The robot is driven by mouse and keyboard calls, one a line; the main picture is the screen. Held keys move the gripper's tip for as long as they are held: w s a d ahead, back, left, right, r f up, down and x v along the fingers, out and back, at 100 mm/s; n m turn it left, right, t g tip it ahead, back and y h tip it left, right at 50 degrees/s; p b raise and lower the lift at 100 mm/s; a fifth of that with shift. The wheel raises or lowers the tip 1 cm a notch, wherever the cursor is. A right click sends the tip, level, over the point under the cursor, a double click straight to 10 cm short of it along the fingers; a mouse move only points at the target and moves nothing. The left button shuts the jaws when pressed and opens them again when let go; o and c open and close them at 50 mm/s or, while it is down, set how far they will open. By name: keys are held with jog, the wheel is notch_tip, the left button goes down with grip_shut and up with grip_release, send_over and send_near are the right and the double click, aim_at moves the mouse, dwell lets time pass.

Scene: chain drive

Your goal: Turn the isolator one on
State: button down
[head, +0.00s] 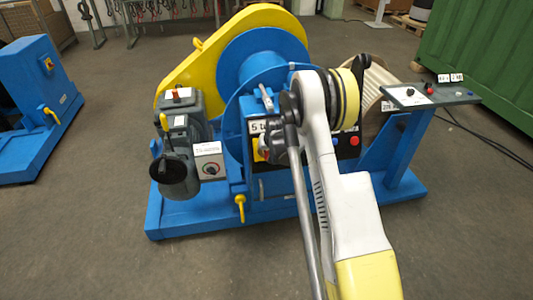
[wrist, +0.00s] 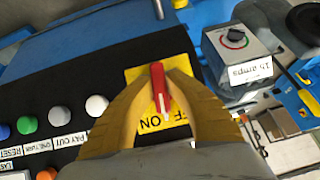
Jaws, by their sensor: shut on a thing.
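The isolator is a red rotary handle (wrist: 161,92) on a yellow plate (wrist: 133,77), set in a black panel in the wrist view. Part of the ON/OFF lettering shows near the handle's lower end, partly covered by my fingers. My gripper (wrist: 160,82) has its two tan fingers closed on both sides of the handle. In the head view my gripper (head: 268,148) is at the left end of the blue machine's front panel, and a bit of the yellow plate (head: 257,152) shows beside it; the handle is hidden there.
Blue, green, white and orange buttons line the panel (wrist: 62,80) left of the isolator in the wrist view. A grey box with a dial (wrist: 237,45) stands close on the right. In the head view a motor (head: 182,130) and yellow chain guard (head: 205,55) stand to the left.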

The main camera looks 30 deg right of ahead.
jog(key=m+t+y, duration=0.1)
jog(key=m, duration=0.1)
jog(key=shift+m+y, duration=0.3)
jog(key=shift+y, duration=0.1)
jog(key=shift+m+t+y+b, duration=0.3)
jog(key=shift+m+t+y, duration=0.5)
jog(key=shift+m, duration=0.6)
jog(key=c, duration=1.4)
grip_release()
jog(key=v, duration=1.2)
jog(key=shift+d, duration=0.1)
